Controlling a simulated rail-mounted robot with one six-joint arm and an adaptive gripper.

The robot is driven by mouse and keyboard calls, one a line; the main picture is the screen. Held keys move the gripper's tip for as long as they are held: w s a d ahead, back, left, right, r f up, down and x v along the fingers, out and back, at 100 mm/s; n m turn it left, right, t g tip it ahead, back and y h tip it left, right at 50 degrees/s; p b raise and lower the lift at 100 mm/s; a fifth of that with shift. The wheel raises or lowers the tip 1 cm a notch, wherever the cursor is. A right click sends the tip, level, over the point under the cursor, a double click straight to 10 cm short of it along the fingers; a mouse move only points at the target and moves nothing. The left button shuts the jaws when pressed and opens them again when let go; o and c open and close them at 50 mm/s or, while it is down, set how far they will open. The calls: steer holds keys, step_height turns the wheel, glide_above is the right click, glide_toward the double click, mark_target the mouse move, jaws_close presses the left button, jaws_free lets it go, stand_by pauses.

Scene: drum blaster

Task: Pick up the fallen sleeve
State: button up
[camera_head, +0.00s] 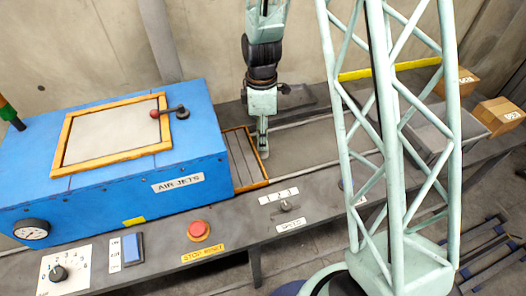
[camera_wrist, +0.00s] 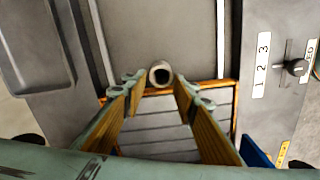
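A small pale sleeve (camera_wrist: 160,74) with a dark round hole shows in the wrist view, just beyond the orange-framed slatted plate (camera_wrist: 160,128). My gripper (camera_wrist: 159,88) is open, with its two yellow-padded fingers to the left and right of the sleeve. Narrow gaps seem to separate the fingertips from it. Whether the sleeve stands or is tilted is hard to tell. In the head view my gripper (camera_head: 262,146) points down by the right edge of the slatted plate (camera_head: 240,160), and the sleeve cannot be made out clearly.
The blue AIR JETS box (camera_head: 200,160) stands left of my gripper. The grey conveyor bed (camera_head: 310,142) runs right toward cardboard boxes (camera_head: 498,114). A speed knob (camera_head: 286,206) and a red stop button (camera_head: 199,230) sit on the front panel. A grey tray (camera_wrist: 35,45) lies at upper left in the wrist view.

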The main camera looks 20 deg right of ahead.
steer(key=shift+f, duration=0.1)
stand_by(0.3)
steer(key=shift+s+d+f+b, duration=0.15)
steer(key=shift+f+b, duration=0.6)
steer(key=shift+f, duration=1.8)
steer(key=c, duration=0.6)
steer(key=shift+r, duration=0.15)
steer(key=shift+c, duration=0.2)
steer(key=shift+r+p, duration=1.1)
steer(key=shift+r, duration=3.75)
